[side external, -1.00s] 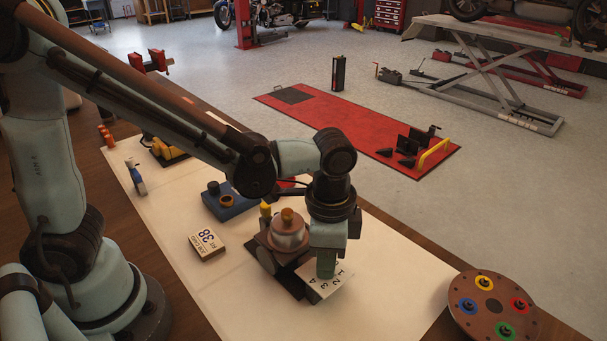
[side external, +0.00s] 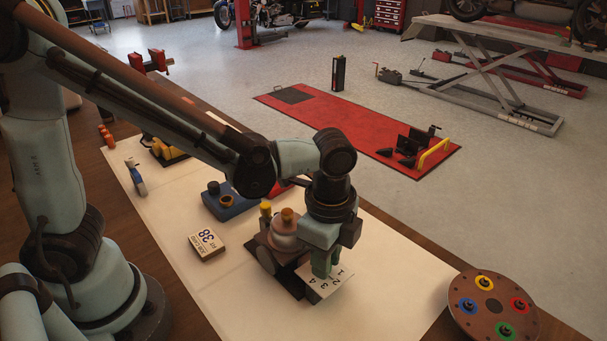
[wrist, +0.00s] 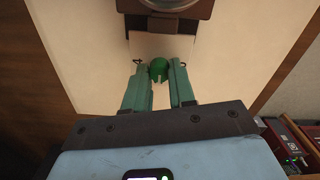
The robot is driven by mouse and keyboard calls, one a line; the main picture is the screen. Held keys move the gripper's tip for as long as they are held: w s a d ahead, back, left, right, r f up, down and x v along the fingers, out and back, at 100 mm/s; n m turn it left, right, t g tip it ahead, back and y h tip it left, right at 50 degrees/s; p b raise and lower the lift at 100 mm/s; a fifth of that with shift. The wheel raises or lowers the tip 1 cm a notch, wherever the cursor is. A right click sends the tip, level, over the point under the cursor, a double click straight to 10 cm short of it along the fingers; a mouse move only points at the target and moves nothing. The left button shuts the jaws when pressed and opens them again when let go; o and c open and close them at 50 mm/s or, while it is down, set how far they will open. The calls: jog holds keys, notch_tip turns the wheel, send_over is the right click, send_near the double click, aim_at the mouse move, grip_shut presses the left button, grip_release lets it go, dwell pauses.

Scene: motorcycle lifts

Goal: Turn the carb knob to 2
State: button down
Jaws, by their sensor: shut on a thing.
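The carb knob (wrist: 158,72) is small and green with a pale pointer line; in the wrist view the line runs toward the bottom of the picture. My gripper (wrist: 161,67) has its two green fingers on either side of the knob, shut on it. In the side external view my gripper (side external: 322,268) points down at the pale dial plate (side external: 327,287), and the fingers hide the knob. The plate adjoins the carburetor (side external: 284,241). Which number the pointer faces cannot be told.
A small box marked 38 (side external: 207,244) and a blue block (side external: 222,207) lie on the white mat (side external: 215,294). A round disc with coloured knobs (side external: 491,306) stands at the right. The mat's front is clear.

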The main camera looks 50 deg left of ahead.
jog(key=c, duration=0.9)
grip_release()
jog(key=shift+c, duration=0.2)
notch_tip(320, 180, up, 12)
jog(key=a+n+t, duration=0.1)
jog(key=a+n, duration=0.1)
jog(key=a+f+n+t, duration=0.1)
jog(key=a+n, duration=0.2)
jog(key=a+n+t, duration=0.1)
jog(key=a+n, duration=0.1)
jog(key=a, duration=0.1)
jog(key=shift+a+f+h, duration=0.25)
jog(key=shift+f+h, duration=0.05)
jog(key=shift+h, duration=0.1)
jog(key=s+a+f+n+t, duration=0.1)
jog(key=a+f+n+t, duration=0.1)
jog(key=a+n+t, duration=0.2)
jog(key=shift+a+f+n+y, duration=0.25)
jog(key=shift+a+n+y, duration=0.15)
jog(key=shift+a+n, duration=1.45)
